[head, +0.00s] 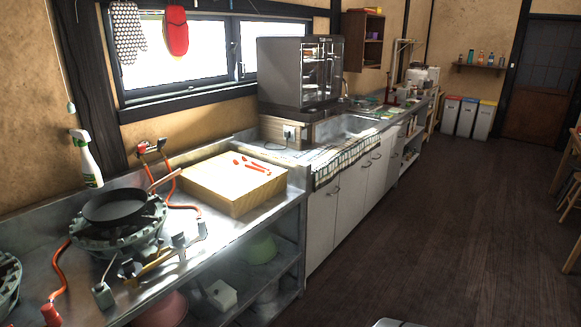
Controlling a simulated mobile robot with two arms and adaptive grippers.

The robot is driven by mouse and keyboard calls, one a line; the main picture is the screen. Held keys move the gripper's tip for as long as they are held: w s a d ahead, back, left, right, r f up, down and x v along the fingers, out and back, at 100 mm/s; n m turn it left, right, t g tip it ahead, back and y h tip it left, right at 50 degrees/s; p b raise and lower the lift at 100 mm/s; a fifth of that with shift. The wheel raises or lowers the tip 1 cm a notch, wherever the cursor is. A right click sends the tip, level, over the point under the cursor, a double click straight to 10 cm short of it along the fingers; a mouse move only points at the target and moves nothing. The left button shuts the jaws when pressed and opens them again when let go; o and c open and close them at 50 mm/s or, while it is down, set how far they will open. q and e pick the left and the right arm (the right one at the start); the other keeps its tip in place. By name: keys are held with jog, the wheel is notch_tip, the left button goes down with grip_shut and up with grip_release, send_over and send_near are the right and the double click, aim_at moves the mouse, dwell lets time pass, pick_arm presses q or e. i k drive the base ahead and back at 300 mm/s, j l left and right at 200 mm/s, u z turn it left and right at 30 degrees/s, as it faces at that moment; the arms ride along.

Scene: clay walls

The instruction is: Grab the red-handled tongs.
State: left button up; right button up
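The block sits on the steel counter on the left side of the head view. The tongs are small in this view, so I cannot tell which part is handle and which part is tip. Neither of my grippers shows in the head view.
A black pan (115,207) sits on a gas burner left of the block, with red hoses around it. A spray bottle (86,158) is by the wall. A glass-fronted cabinet (300,73) stands behind the block.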

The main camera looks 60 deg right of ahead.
aim_at(236, 162)
jog(key=l+z, duration=0.1)
jog(key=z, duration=1.5)
